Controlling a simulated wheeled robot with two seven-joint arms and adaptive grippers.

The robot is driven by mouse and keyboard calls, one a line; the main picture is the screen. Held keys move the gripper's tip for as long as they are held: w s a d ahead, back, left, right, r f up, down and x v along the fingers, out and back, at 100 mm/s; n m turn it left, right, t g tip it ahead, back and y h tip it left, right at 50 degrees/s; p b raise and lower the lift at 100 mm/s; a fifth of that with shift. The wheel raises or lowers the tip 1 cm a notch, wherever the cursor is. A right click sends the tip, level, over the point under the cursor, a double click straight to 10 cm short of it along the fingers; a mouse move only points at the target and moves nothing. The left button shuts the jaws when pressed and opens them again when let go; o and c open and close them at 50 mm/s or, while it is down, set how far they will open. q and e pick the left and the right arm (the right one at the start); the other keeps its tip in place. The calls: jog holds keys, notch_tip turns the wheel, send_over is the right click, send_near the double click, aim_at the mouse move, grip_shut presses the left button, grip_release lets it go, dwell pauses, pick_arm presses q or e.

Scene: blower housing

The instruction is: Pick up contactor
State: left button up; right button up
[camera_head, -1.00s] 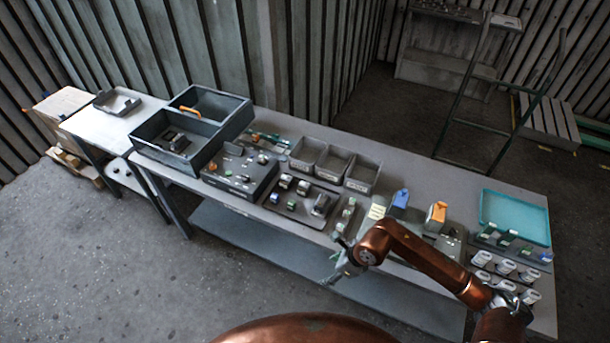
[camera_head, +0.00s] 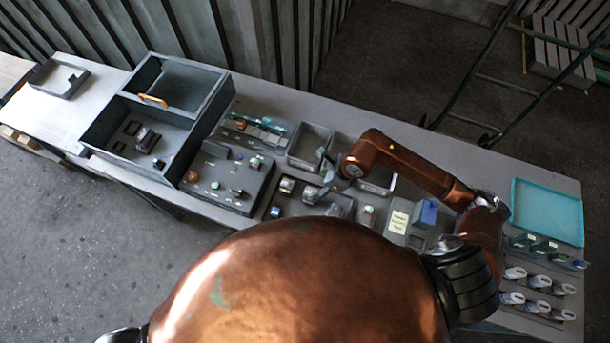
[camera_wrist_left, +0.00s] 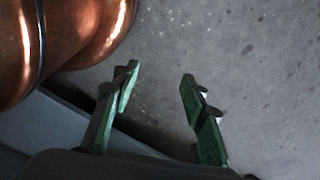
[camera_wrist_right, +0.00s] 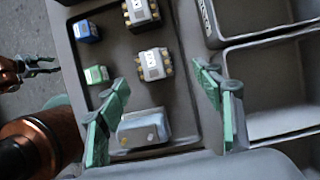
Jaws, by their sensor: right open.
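Two dark blocks with pale tops and brass-coloured terminals, which look like contactors, stand in a dark tray (camera_wrist_right: 187,118) in the right wrist view: an upper one (camera_wrist_right: 141,12) and a lower one (camera_wrist_right: 154,65). My right gripper (camera_wrist_right: 160,84) is open and empty above the tray, its fingertips on either side of the lower contactor in the picture; contact cannot be seen. In the head view the right gripper (camera_head: 325,172) hangs over the tray's back right part. My left gripper (camera_wrist_left: 157,85) is open and empty over bare floor, outside the head view.
A grey metal-topped block (camera_wrist_right: 143,128) sits between the finger bases in the picture. Small blue (camera_wrist_right: 87,31) and green (camera_wrist_right: 96,74) parts share the tray. Grey bins (camera_wrist_right: 265,85) stand close on the right. A two-part box (camera_head: 120,165) stands left, a teal tray (camera_head: 547,212) right.

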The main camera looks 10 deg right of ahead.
aim_at(311, 193)
jog(key=shift+f, duration=0.3)
jog(key=shift+s+a+f, duration=0.2)
jog(key=shift+f, duration=0.1)
jog(key=shift+s+a+f+p, duration=0.4)
jog(key=shift+a+f+p, duration=0.05)
jog(key=shift+a+p, duration=0.1)
jog(key=w+f, duration=0.1)
jog(key=a+f+p, duration=0.1)
jog(key=f, duration=0.1)
jog(key=shift+w+a, duration=0.15)
jog(key=shift+w, duration=0.25)
jog(key=shift+s+a+f, duration=0.15)
jog(key=shift+f, duration=0.6)
jog(key=shift+w+f, duration=0.1)
jog(key=shift+w, duration=0.15)
jog(key=shift+c, duration=0.8)
jog(key=shift+s, duration=0.15)
jog(key=c, duration=0.6)
pick_arm(q)
jog(key=shift+s+r, duration=1)
jog(key=shift+r, duration=0.15)
pick_arm(e)
jog(key=c, duration=0.4)
